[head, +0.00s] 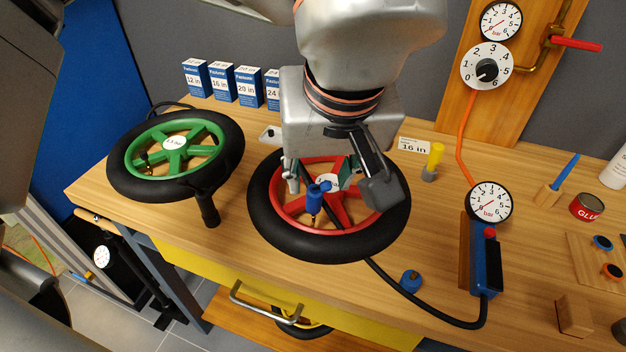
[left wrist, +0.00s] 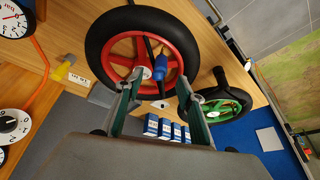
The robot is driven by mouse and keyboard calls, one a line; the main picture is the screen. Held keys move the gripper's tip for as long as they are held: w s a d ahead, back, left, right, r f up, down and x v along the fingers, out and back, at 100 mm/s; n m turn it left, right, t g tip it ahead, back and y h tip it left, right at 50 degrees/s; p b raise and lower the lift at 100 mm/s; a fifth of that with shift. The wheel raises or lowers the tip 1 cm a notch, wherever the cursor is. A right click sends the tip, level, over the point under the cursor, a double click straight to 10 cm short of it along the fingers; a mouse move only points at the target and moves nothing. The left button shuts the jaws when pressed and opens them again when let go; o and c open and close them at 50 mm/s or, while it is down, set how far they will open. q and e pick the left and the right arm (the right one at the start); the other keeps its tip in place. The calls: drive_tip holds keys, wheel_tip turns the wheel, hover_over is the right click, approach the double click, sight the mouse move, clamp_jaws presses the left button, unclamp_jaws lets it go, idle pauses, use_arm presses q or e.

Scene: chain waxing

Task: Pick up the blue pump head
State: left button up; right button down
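The blue pump head (head: 315,198) stands roughly upright over the red wheel (head: 372,237), near its hub. Whether it is fixed to the wheel's valve I cannot tell. My left gripper (head: 321,184) is above the red wheel, pointing down, with its fingers apart. In the left wrist view the pump head (left wrist: 161,66) shows in the gap between the open fingertips (left wrist: 159,80), slightly beyond them, and no finger clearly touches it. A black hose runs across the wheel close to the pump head. My right gripper is not in view.
A green wheel (head: 203,150) with a black tyre is on the left. The pump (head: 487,262) with a gauge stands at right, its hose leading under the red wheel. A small blue knob (head: 411,280) lies in front. Blue boxes (head: 221,83) line the back.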

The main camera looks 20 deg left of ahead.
sight(314, 194)
use_arm(q)
drive_tip(key=x, duration=0.2)
drive_tip(key=shift+f, duration=0.3)
drive_tip(key=x, duration=0.5)
drive_tip(key=shift+w+a+r, duration=0.15)
drive_tip(key=shift+a, duration=0.05)
clamp_jaws()
